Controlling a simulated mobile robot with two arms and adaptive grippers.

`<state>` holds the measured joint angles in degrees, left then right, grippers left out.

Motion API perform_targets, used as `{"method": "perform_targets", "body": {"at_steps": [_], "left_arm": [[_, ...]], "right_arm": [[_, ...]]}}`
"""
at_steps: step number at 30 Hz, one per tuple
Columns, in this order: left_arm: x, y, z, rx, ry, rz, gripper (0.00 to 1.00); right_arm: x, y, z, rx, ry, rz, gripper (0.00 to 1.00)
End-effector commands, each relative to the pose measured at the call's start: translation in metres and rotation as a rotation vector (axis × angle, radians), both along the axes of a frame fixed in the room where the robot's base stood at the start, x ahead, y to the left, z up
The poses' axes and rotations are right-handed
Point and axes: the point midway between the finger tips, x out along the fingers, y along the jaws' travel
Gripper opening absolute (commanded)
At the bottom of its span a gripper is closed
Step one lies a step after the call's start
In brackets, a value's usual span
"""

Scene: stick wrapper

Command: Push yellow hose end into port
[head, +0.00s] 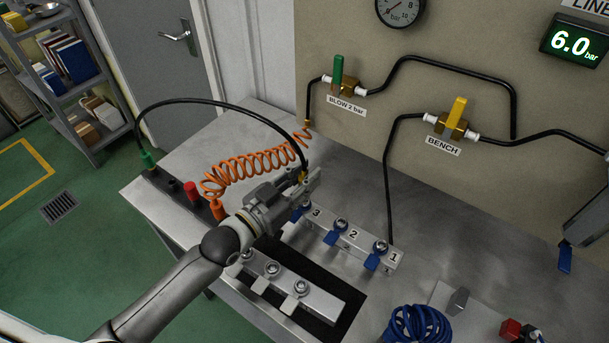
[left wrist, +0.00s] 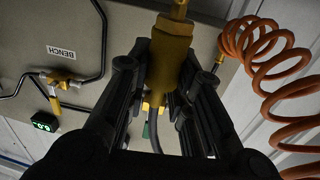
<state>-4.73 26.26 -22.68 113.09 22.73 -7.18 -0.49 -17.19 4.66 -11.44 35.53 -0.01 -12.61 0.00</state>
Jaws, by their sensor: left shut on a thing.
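My left gripper (head: 306,182) is shut on the yellow hose end (head: 302,177), just above the far left end of the silver block numbered 1 to 3 (head: 350,238). In the left wrist view the hose end (left wrist: 170,58) is a brass-yellow fitting between the two dark fingers. A black hose (head: 215,102) arcs from it to a green fitting (head: 147,159) at the bench's left edge. The block has round ports with blue levers; the port by number 3 is partly hidden by my gripper. I cannot tell whether the hose end touches a port. My right gripper is not in view.
An orange coiled hose (head: 250,170) lies behind my gripper. A second block with silver levers (head: 290,286) stands in front. A blue coil (head: 418,325) lies at the front right. Black pipes with green (head: 337,75) and yellow (head: 457,112) valve handles run along the wall.

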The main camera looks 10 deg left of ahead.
Motion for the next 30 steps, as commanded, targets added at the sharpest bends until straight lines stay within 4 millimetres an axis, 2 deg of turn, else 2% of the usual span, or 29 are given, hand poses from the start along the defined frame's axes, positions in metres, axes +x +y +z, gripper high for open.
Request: {"method": "perform_targets", "body": {"at_steps": [30], "left_arm": [[0.000, 0.000, -0.023, 0.000, 0.000, 0.000, 0.00]], "right_arm": [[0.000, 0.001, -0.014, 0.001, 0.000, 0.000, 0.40]]}}
